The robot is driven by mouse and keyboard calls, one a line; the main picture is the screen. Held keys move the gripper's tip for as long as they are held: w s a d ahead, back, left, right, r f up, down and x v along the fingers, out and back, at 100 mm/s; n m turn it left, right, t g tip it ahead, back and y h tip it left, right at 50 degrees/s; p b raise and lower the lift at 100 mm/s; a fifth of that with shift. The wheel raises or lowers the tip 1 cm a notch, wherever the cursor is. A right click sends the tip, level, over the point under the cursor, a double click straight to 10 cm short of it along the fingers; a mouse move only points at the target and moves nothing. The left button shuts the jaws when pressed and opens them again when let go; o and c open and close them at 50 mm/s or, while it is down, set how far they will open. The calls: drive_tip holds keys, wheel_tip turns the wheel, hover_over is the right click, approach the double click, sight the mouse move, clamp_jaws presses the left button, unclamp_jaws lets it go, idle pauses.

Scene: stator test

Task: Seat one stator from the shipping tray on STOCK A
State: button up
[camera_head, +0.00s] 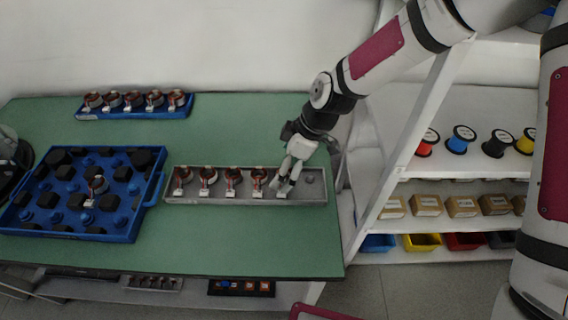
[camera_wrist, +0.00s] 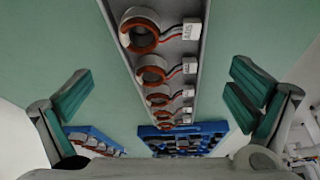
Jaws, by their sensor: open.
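A grey tray (camera_head: 235,200) on the green table holds a row of several copper-wound stators (camera_head: 232,176) with white connectors. A round spot at its right end (camera_head: 310,177) holds no stator. A large blue tray (camera_head: 130,230) with black and blue posts holds one stator (camera_head: 98,185). No readable label shows which is STOCK A or the shipping tray. My gripper (camera_head: 285,180) is over the right part of the grey tray and partly hides a stator there. In the wrist view my gripper (camera_wrist: 160,88) is open, its green-padded fingers wide apart; the nearest stator (camera_wrist: 139,30) lies above their midpoint.
A small blue tray (camera_head: 135,113) with several stators stands at the table's back; it also shows in the wrist view (camera_wrist: 92,140). White shelves (camera_head: 400,170) with spools, boxes and bins stand right of the table. The green table (camera_head: 240,245) is clear in front of the grey tray.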

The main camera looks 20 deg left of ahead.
drive_tip(key=shift+r, duration=0.1)
drive_tip(key=v, duration=1.1)
drive_tip(key=shift+r, duration=0.4)
drive_tip(key=shift+d, duration=0.15)
